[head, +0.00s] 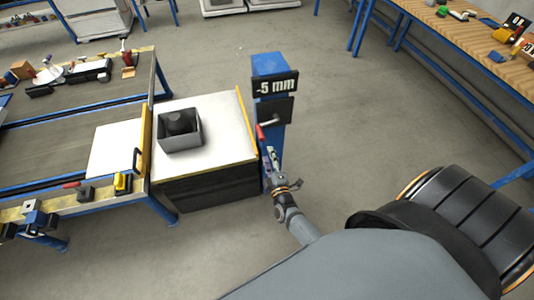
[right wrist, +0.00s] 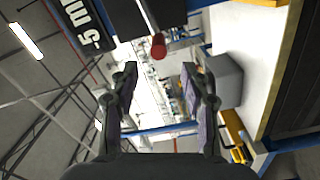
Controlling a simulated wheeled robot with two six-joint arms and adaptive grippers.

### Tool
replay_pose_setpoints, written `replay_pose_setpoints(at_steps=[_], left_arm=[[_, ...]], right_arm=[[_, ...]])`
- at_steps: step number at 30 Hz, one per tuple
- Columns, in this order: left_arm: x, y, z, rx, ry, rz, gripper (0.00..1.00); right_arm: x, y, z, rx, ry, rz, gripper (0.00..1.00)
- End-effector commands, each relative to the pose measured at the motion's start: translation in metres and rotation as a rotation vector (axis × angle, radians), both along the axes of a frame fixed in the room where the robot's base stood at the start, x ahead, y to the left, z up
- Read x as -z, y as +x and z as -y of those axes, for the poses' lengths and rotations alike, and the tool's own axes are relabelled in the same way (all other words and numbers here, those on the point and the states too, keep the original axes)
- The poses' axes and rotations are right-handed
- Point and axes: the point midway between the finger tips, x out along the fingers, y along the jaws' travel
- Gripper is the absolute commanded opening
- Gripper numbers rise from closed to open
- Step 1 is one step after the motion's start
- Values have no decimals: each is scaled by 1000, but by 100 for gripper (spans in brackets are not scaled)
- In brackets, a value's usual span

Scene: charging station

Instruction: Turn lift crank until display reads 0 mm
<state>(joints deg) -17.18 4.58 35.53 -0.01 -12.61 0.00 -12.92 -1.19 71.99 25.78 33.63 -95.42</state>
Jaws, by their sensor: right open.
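The display (head: 275,86) on the blue post (head: 270,62) reads -5 mm. It also shows, turned on its side, in the right wrist view (right wrist: 88,22). The lift crank (head: 268,123) is on the dark plate below the display, with its red handle (head: 260,132) at the lower left. In the right wrist view the red handle (right wrist: 158,46) lies beyond the fingertips, between their lines. My right gripper (head: 268,158) is just below the handle in the head view. Its fingers (right wrist: 159,80) are open and apart, with nothing between them. My left gripper is not in view.
The white lift table (head: 225,135) left of the post carries a grey open box (head: 180,142) with a dark object inside. A blue-framed conveyor (head: 60,140) stands at the left. A wooden workbench (head: 465,38) is at the upper right. The floor right of the post is clear.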

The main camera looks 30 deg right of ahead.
Motion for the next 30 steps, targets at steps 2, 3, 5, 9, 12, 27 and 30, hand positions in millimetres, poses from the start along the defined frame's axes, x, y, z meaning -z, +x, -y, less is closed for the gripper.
replay_pose_setpoints(at_steps=[2,3,5,9,12,27,30], left_arm=[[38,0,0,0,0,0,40],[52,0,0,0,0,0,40],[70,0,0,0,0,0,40],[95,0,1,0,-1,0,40],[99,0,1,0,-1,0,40],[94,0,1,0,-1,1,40],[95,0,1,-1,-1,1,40]], right_arm=[[18,3,3,14,247,66,47],[20,5,5,20,410,109,47],[19,7,5,21,649,170,47],[9,10,2,5,1091,280,47],[0,11,1,-6,1247,314,47],[-5,73,15,-10,1277,321,47],[-5,91,20,-9,1277,322,47]])
